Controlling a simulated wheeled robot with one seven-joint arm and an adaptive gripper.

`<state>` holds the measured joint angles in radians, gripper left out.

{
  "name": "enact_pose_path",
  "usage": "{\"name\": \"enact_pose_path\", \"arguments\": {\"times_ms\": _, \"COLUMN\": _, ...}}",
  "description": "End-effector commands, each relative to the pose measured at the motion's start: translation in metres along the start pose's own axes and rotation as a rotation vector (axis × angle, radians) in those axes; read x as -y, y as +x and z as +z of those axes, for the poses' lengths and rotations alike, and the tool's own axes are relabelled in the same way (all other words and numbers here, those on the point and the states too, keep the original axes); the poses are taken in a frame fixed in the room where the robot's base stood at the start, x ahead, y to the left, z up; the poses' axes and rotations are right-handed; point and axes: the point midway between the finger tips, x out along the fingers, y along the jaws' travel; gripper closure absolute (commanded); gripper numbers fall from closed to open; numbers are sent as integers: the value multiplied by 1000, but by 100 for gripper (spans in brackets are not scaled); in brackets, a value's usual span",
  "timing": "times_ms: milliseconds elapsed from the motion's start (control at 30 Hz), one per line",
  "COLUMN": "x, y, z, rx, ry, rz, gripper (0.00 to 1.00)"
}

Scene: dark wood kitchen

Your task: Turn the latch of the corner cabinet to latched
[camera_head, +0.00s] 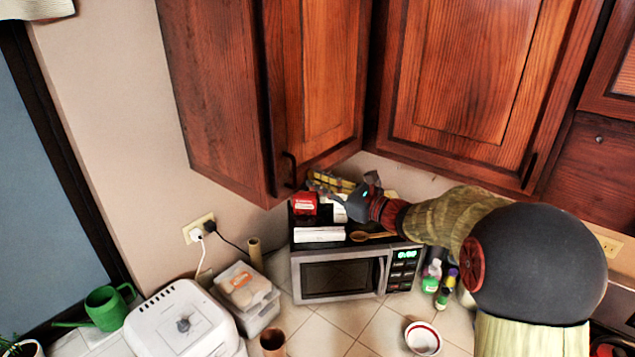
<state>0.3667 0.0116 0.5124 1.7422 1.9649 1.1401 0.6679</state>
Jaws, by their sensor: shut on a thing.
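The corner cabinet (318,80) hangs on the wall, a dark wood unit with a panelled door. A dark vertical handle (290,170) is at the door's lower left. My gripper (314,190) reaches in from the right, just below the door's lower edge and close to the handle. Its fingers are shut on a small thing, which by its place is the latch. The latch itself is too small and covered to make out, so I cannot tell which way it is turned. The door looks closed.
A microwave (340,278) stands below, with a red box (304,204), a white box (319,234) and a wooden spoon (372,236) on top, close under my gripper. Another cabinet door (480,80) is at right. A white appliance (180,325) stands at lower left.

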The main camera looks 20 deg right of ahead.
Motion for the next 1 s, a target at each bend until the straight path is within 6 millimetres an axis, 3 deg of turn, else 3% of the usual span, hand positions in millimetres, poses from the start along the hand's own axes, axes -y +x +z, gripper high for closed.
{"name": "enact_pose_path", "arguments": {"times_ms": 300, "x": 3, "y": 0, "z": -1, "rx": -2, "ry": 116, "rz": 0, "gripper": 100}}
{"name": "enact_pose_path", "arguments": {"times_ms": 833, "x": 3, "y": 0, "z": -2, "rx": -2, "ry": 138, "rz": -1, "gripper": 100}}
{"name": "enact_pose_path", "arguments": {"times_ms": 867, "x": 3, "y": 0, "z": -2, "rx": -2, "ry": 138, "rz": -1, "gripper": 86}}
{"name": "enact_pose_path", "arguments": {"times_ms": 1000, "x": 3, "y": 0, "z": -2, "rx": -2, "ry": 137, "rz": -1, "gripper": 78}}
